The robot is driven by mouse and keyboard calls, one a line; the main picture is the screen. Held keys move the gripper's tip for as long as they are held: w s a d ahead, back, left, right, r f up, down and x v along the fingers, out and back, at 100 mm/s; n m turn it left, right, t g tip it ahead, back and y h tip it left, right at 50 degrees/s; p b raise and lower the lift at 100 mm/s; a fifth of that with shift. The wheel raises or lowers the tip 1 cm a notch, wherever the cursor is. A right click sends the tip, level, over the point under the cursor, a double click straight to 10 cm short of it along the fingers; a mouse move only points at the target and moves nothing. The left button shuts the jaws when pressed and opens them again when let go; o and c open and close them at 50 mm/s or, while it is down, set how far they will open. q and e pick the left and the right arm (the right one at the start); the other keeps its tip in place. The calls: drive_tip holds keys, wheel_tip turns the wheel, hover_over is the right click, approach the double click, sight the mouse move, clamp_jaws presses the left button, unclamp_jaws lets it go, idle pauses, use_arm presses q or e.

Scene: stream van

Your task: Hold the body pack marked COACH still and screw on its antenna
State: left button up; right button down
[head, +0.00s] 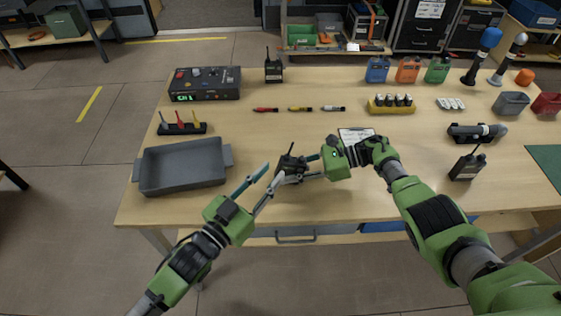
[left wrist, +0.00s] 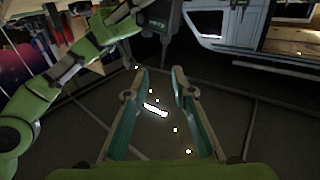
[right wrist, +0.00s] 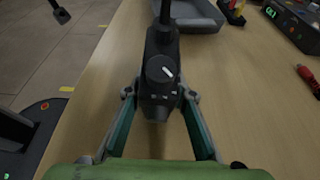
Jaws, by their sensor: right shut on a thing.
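A black body pack (head: 291,166) is held just above the table's front edge, with a thin dark antenna (head: 290,148) standing up from its top. My right gripper (head: 307,167) is shut on this pack. The right wrist view shows the pack (right wrist: 160,92) upright between the fingers, with a round knob and the antenna's lower part (right wrist: 165,12). How tightly the antenna is seated cannot be told. My left gripper (head: 272,175) is open and empty, close to the pack's left. The left wrist view shows the pack (left wrist: 158,16) beyond the open fingers; its green lettering is unreadable.
Another pack with an antenna (head: 273,70) stands at the back, and one (head: 467,166) at the right. A grey tray (head: 184,168) lies left of my left gripper. A rack of thin coloured sticks (head: 182,128) and a control box (head: 205,84) stand behind it. The table's middle holds markers (head: 300,109).

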drive_tip(key=shift+s+d+f, duration=0.1)
drive_tip(key=shift+f, duration=0.1)
drive_tip(key=c, duration=1.7)
unclamp_jaws()
use_arm(q)
drive_tip(key=shift+v, duration=1.1)
use_arm(e)
drive_tip(key=shift+o, duration=0.3)
drive_tip(key=shift+r, duration=0.1)
drive_tip(key=shift+d+r, duration=0.1)
drive_tip(key=shift+d, duration=0.05)
drive_tip(key=v, duration=1.1)
drive_tip(key=shift+d, duration=0.4)
use_arm(q)
drive_tip(key=shift+s, duration=0.1)
